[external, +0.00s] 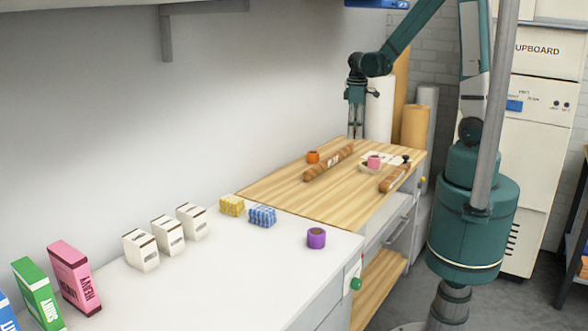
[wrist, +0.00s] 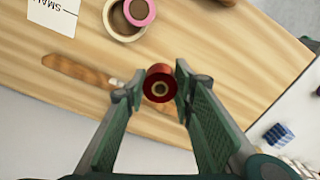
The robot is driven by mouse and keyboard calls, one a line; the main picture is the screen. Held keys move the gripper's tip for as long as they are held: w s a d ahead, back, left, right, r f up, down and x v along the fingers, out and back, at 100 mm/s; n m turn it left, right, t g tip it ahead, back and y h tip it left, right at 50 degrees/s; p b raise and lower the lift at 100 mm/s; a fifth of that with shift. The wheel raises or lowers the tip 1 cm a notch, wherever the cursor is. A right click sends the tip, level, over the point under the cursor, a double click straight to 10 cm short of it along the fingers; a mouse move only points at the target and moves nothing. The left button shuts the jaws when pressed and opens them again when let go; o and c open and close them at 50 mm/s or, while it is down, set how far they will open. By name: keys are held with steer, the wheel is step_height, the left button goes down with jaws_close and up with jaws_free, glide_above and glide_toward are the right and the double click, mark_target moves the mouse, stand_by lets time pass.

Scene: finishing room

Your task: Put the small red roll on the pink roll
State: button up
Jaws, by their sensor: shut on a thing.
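My gripper (external: 355,134) is above the wooden board at its far end. In the wrist view my gripper (wrist: 157,82) is shut on a small dark red roll (wrist: 161,78) with a tan core, between the fingertips. The red roll is too small to make out in the external view. The pink roll (external: 374,162) sits on a wider cream ring on the wooden board. In the wrist view the pink roll (wrist: 141,10) is at the top, partly cut off, above the cream ring (wrist: 119,34). The red roll is apart from the pink roll.
Brown wooden-looking bars (external: 328,164) lie on the board, with an orange roll (external: 313,157) beside one. A white card (wrist: 53,13) lies near the cream ring. A purple roll (external: 316,238), checked blocks (external: 262,216) and white boxes (external: 167,236) stand on the white counter.

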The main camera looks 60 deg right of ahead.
steer(key=s+d+m, duration=0.3)
steer(key=s+d, duration=0.4)
steer(key=shift+d+r+p, duration=0.35)
steer(key=shift+r, duration=0.05)
steer(key=shift+s+f, duration=0.1)
glide_above(375, 157)
steer(key=shift+d+f+b, duration=0.15)
steer(key=shift+f+b, duration=0.2)
steer(key=shift+f, duration=2.5)
steer(key=shift+f, duration=0.15)
steer(key=shift+f+b, duration=0.3)
steer(key=shift+f, duration=1.65)
steer(key=shift+f, duration=0.1)
steer(key=o, duration=0.5)
steer(key=shift+c, duration=0.2)
steer(key=o, duration=0.5)
steer(key=shift+c, duration=0.2)
